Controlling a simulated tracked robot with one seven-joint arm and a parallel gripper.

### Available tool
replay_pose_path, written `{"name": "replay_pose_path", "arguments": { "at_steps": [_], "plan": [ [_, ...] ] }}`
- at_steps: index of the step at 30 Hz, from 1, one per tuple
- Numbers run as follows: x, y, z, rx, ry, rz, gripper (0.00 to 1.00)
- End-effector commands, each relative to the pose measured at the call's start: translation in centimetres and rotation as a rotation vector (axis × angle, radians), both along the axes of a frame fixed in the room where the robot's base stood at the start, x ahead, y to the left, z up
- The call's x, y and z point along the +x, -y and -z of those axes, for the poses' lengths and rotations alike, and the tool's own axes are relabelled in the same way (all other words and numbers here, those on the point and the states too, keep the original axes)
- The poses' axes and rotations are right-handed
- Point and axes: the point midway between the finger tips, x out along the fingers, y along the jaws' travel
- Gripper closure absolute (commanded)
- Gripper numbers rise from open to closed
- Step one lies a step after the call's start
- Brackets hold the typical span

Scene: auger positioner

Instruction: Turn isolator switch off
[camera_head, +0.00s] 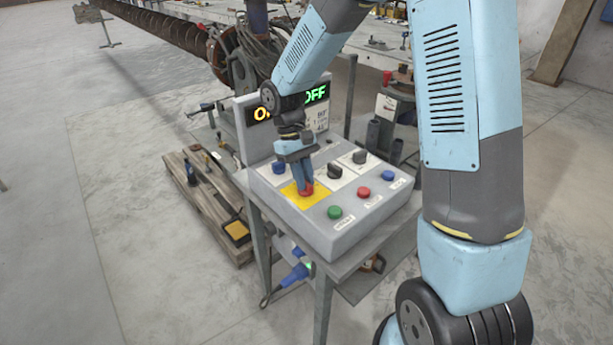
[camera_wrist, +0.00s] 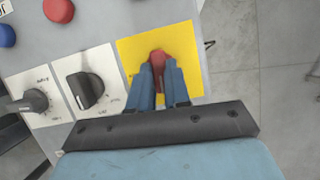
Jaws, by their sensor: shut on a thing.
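The isolator switch is a red knob (camera_head: 306,190) on a yellow plate (camera_head: 291,197) at the left front of the grey control box. My gripper (camera_head: 305,184) reaches down from above and its blue fingers are shut on the red knob. In the wrist view the red knob (camera_wrist: 158,57) shows between the two fingertips of my gripper (camera_wrist: 160,70), on the yellow plate (camera_wrist: 130,50). The fingers hide part of the knob, so its exact turn is hard to tell.
The control box (camera_head: 335,240) also carries two black rotary knobs (camera_head: 360,157), blue buttons (camera_head: 388,176), a red button (camera_head: 363,192) and a green button (camera_head: 334,212). A pallet with tools (camera_head: 205,190) lies left of the stand. Open floor is at the left.

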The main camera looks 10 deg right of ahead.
Motion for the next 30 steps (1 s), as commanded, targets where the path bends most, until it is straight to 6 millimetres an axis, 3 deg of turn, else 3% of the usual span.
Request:
{"name": "replay_pose_path", "arguments": {
  "at_steps": [22,23,30],
  "plan": [
    [0.06,0.19,0.06,-0.003,0.001,-0.090,1.00],
    [0.06,0.20,0.06,-0.003,0.001,-0.090,0.82],
    [0.02,0.13,0.03,-0.002,0.000,-0.090,0.59]
  ]
}}
